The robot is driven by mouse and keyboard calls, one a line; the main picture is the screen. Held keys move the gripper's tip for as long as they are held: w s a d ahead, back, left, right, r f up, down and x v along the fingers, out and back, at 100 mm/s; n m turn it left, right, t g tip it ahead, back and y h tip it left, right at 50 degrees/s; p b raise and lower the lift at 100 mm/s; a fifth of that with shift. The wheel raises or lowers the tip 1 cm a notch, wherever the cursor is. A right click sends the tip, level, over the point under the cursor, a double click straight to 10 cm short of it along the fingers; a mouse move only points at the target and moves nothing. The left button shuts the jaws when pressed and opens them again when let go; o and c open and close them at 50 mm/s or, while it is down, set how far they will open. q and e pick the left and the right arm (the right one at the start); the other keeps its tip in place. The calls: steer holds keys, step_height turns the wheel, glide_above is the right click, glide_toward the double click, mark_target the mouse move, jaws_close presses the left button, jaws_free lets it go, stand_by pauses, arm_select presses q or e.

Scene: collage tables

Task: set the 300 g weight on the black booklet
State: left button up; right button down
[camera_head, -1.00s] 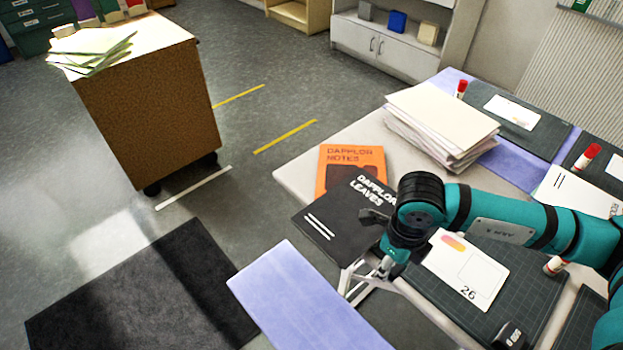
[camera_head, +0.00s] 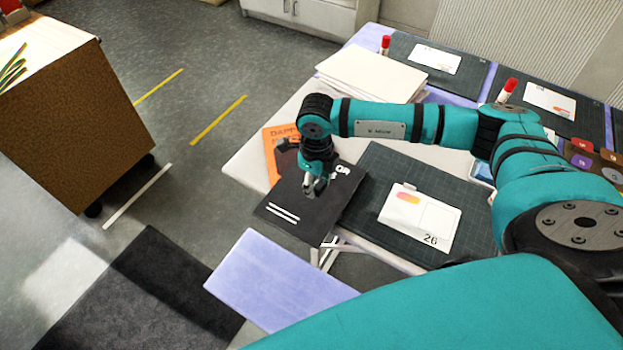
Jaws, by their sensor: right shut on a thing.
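The black booklet (camera_head: 275,203) lies at the table's left edge, partly over the orange booklet (camera_head: 272,160); its near corner sticks out past the edge. Its title is mostly hidden by my right gripper. My right gripper (camera_head: 317,190) points down over the booklet's right part, shut on a small greyish thing, which I take to be the 300 g weight; the fingers hide most of it. I cannot tell whether it touches the cover. My left gripper is not in view.
A paper stack (camera_head: 370,76) stands behind my right forearm. A dark cutting mat (camera_head: 385,165) with a card marked 26 (camera_head: 420,218) lies right of the booklet. Red-capped glue sticks stand farther back. A lilac board (camera_head: 275,280) lies in front of the table.

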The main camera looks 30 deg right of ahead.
steer(key=shift+w+d, duration=0.1)
steer(key=shift+w, duration=1.05)
steer(key=shift+w+f, duration=0.1)
steer(key=shift+f, duration=0.1)
step_height(320, 180, down, 3)
steer(key=shift+r+p, duration=0.1)
steer(key=shift+p, duration=0.6)
steer(key=shift+d+f, duration=0.1)
steer(key=shift+f, duration=0.15)
steer(key=shift+f, duration=0.15)
steer(key=c, duration=0.9)
jaws_free()
